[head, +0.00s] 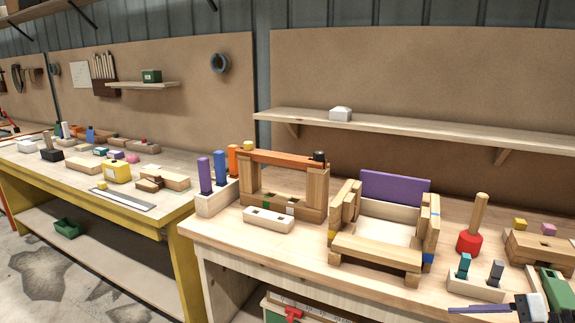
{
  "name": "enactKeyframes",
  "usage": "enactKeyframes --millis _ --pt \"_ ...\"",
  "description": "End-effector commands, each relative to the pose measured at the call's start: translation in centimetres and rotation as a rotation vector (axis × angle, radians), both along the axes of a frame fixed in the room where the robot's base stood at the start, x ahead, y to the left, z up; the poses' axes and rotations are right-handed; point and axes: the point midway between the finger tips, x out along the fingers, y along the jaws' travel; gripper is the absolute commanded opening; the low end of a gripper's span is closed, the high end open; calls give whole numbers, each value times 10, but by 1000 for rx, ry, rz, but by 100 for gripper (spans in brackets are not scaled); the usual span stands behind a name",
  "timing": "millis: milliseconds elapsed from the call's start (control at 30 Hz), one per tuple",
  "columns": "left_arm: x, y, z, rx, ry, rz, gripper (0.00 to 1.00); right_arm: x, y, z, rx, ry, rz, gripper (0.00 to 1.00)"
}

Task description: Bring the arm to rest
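Neither of my grippers shows clearly in the head view, and no arm comes in from the left. At the lower right corner lies a dark and white piece with a thin purple bar (482,310); it is cut by the frame edge, and I cannot tell what it is. The near wooden workbench (300,262) carries an arch of wooden blocks with an orange-brown top beam (283,159). Beside it stands a wooden block frame (375,248) with an upright purple panel (395,188) behind it.
A white holder (215,200) with coloured pegs stands at the bench's left end. A red-based wooden peg (469,241), a two-peg block (475,288) and a green item (556,290) crowd the right. A yellow-framed table (95,208) stands left; a shelf (430,129) runs behind.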

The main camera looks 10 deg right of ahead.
Motion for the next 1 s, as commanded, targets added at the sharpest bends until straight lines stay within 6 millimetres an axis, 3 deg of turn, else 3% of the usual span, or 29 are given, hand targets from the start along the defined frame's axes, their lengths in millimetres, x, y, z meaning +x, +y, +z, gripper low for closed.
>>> enactKeyframes --millis 33,100,267,367,500,700,800,1000 --pt "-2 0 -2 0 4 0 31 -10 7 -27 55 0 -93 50" --pt "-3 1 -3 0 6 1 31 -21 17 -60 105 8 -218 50" --pt "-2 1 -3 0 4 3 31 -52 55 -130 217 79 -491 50" --pt "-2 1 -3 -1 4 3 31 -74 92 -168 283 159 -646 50" --pt "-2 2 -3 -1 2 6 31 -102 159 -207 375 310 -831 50" --pt "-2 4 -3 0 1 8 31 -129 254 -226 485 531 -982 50" --pt "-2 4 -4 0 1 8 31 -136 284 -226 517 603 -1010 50" --pt "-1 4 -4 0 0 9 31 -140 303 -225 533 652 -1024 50"
